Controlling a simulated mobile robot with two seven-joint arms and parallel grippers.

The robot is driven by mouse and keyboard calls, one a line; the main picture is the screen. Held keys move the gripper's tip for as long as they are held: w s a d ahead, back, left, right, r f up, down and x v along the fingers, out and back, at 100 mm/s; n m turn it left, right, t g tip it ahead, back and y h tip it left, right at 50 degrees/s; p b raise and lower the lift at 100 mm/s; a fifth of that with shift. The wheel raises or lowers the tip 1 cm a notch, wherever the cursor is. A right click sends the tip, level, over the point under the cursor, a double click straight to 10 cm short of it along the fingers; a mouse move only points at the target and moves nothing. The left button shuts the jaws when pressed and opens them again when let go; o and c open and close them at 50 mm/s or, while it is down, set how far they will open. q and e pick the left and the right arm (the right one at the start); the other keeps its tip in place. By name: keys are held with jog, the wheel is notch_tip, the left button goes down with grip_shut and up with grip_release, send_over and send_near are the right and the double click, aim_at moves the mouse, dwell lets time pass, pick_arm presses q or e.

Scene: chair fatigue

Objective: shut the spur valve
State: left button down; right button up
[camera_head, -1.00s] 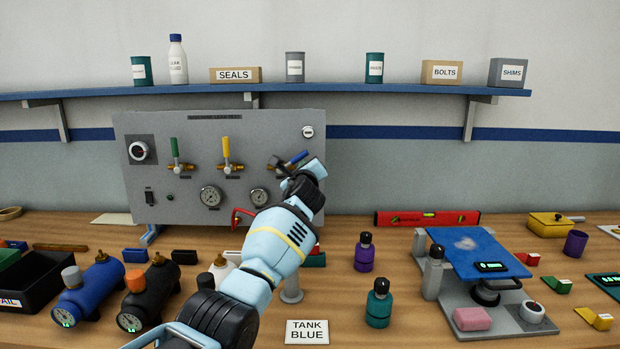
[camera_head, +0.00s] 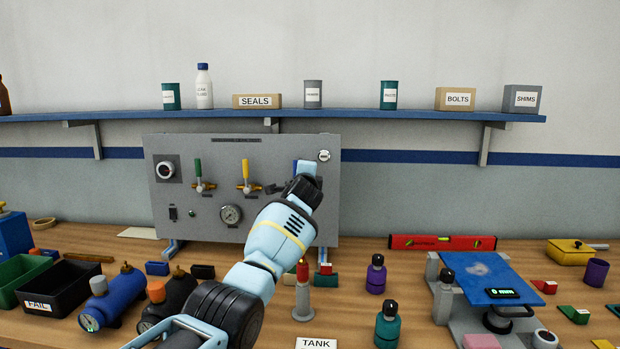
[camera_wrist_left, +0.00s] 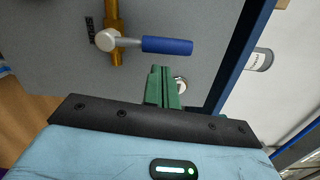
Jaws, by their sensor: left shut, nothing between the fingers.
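The grey panel (camera_head: 215,219) on the bench carries valves with brass bodies and lever handles. The green handle (camera_head: 198,168) and the yellow handle (camera_head: 245,172) stand upright. My right gripper is out of view.
Bottles, cylinders, a black bin (camera_head: 72,285) and a blue-topped stand (camera_head: 480,277) crowd the bench in front.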

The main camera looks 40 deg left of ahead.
pick_arm(q)
jog(key=shift+s+a+r+n, duration=0.25)
jog(key=shift+a+n, duration=0.1)
jog(key=shift+n, duration=0.55)
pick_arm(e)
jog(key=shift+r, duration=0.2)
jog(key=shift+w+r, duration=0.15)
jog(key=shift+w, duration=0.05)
